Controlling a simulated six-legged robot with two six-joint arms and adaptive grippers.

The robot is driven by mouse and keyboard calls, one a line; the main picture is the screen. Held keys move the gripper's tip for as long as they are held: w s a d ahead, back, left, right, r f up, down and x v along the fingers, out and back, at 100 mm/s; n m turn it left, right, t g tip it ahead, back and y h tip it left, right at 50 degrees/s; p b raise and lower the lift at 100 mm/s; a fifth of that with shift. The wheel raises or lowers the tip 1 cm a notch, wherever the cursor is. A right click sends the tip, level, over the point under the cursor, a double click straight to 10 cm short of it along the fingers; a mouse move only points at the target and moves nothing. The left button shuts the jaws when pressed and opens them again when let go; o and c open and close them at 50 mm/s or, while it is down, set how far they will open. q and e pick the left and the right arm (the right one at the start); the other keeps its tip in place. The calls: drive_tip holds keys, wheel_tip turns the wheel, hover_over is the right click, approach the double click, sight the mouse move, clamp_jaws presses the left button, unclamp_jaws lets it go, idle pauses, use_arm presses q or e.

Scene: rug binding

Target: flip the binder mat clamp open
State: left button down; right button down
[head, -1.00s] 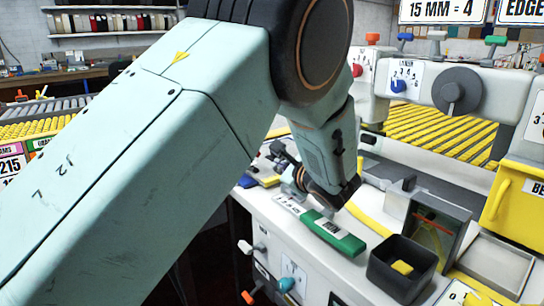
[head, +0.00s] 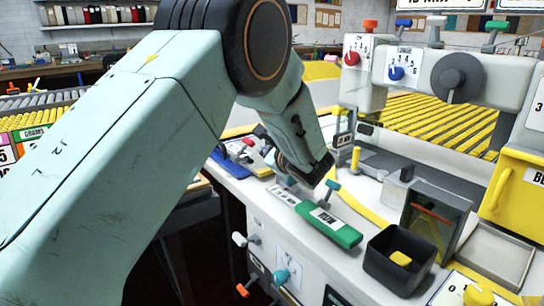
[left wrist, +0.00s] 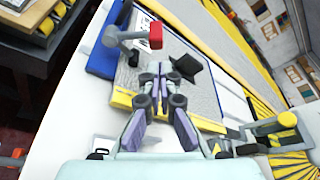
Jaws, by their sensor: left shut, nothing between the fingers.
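In the left wrist view a lever with a red tip (left wrist: 155,36), apparently the clamp's handle, sticks up beside a grey mat (left wrist: 195,90) on a blue board (left wrist: 103,50). A yellow strip (left wrist: 122,98) runs along the mat's near edge. My left gripper (left wrist: 153,72) is shut and empty over the mat, its tips below the lever in the picture and seemingly apart from it. My right gripper is not in view.
A green-and-white block (head: 330,222) with a teal-knobbed lever (head: 332,187) lies on the white bench. A black bin (head: 392,262) holds a yellow piece. Coloured knobs (head: 281,276) stick out from the bench front. A machine with a grey dial (head: 457,82) stands behind.

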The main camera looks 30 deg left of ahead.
sight(242, 150)
use_arm(q)
drive_tip(key=x, duration=0.4)
drive_tip(key=shift+d+b, duration=0.1)
drive_tip(key=shift+b, duration=0.2)
drive_tip(key=shift+w, duration=0.1)
